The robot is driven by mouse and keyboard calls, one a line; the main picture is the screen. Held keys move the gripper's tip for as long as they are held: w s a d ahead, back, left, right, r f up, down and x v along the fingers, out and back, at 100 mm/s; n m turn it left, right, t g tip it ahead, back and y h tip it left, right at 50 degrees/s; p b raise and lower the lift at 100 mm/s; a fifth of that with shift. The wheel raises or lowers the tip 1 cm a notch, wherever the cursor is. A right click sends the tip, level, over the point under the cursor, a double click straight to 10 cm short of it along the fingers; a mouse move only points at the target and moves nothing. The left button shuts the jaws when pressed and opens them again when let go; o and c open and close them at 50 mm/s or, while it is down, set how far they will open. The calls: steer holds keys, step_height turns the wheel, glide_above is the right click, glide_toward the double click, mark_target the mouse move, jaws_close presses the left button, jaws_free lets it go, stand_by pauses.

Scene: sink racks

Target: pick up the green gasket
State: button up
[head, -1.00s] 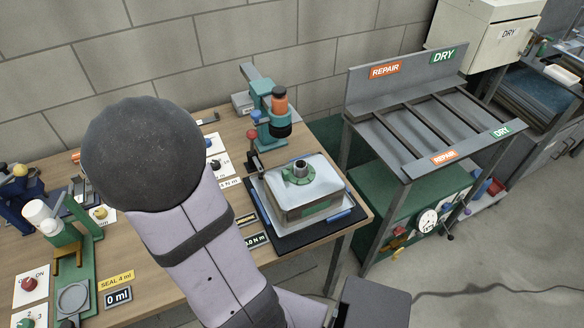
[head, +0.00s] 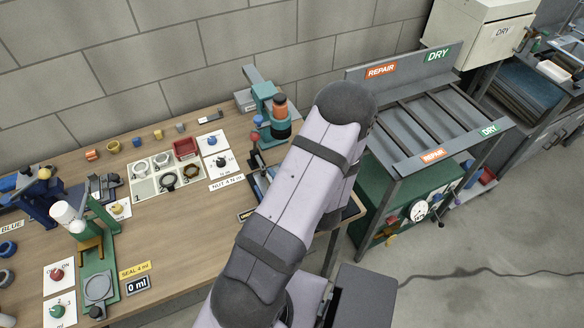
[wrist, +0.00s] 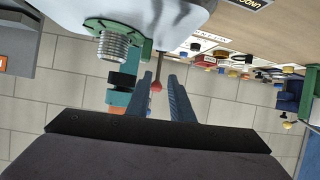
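A green ring-shaped part (wrist: 116,25), the only green ring I can make out, sits around a threaded metal neck (wrist: 113,46) on a pale box-like body (wrist: 172,12) at the top of the wrist view. I take it for the green gasket, but cannot be sure. My gripper (wrist: 160,77) shows two blue-grey fingers apart with nothing between them. Its tips appear below and right of the threaded neck in that picture, not touching it. In the head view my arm hides the gripper, the box and the green ring.
A compartment tray (head: 144,188) with several rings stands on the wooden bench (head: 185,250). A teal press (head: 267,100) stands behind my arm. A green dispenser stand (head: 99,252) is at left. A grey rack (head: 408,120) marked REPAIR and DRY is at right.

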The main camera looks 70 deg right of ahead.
steer(key=shift+s+a+r+m+h, duration=0.1)
steer(key=shift+s+r+m+h, duration=0.15)
steer(key=shift+s, duration=0.25)
steer(key=shift+s+r+m+h, duration=0.15)
steer(key=shift+s+r, duration=0.15)
steer(key=shift+s, duration=0.15)
steer(key=shift+s+a+f+m, duration=0.15)
steer(key=shift+s+f+m, duration=0.15)
steer(key=shift+s+f, duration=1)
steer(key=shift+f, duration=0.05)
steer(key=shift+p+x, duration=0.6)
steer(key=shift+x, duration=1.25)
steer(key=shift+w+d+f, duration=0.25)
steer(key=shift+w+d, duration=0.15)
jaws_close()
